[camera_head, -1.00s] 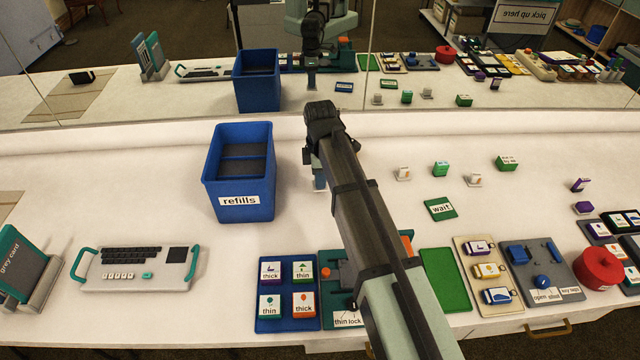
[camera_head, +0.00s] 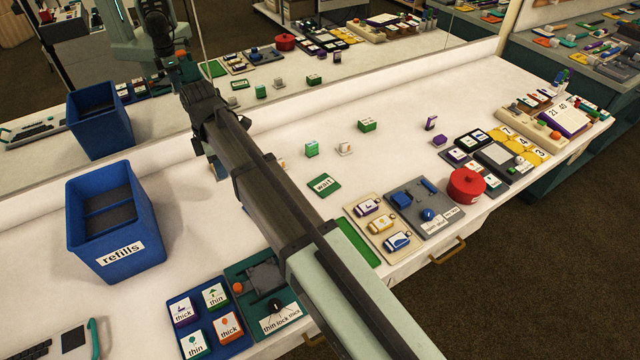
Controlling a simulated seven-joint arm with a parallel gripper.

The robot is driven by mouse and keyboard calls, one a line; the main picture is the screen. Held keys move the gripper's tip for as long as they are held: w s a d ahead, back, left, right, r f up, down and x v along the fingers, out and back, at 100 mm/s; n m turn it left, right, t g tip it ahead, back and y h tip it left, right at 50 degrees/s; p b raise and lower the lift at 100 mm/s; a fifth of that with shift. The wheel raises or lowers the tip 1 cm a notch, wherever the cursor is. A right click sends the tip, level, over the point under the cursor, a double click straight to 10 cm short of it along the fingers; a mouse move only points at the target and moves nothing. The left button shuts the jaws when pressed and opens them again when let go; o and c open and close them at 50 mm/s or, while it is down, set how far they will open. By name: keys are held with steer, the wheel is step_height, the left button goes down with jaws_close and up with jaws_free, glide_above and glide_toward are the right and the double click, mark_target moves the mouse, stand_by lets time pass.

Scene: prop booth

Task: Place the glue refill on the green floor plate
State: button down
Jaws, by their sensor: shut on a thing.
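My gripper (camera_head: 205,148) is above the white table, right of the blue refills bin. My own arm hides most of its fingers. A plain bright green plate (camera_head: 371,253), which looks like the green floor plate, lies flat near the table's front edge. My arm covers its left part; the visible part is bare. The gripper is well apart from it, farther back and to the left.
The blue refills bin (camera_head: 122,255) stands left. Tiles fill a blue tray (camera_head: 207,346) beside a dark green lock board (camera_head: 240,272). A beige bottle tray (camera_head: 378,244) adjoins the green plate. A green wait card (camera_head: 323,186), small blocks (camera_head: 312,149) and red pot (camera_head: 466,185) stand right.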

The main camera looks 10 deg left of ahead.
steer(key=w+d+m, duration=0.3)
steer(key=w+d, duration=0.8)
steer(key=d, duration=0.3)
steer(key=n, duration=0.4)
glide_above(325, 185)
steer(key=shift+f, duration=4.6)
steer(key=shift+f, duration=0.1)
steer(key=c, duration=1)
jaws_free()
step_height(325, 185, up, 12)
steer(key=shift+r, duration=0.1)
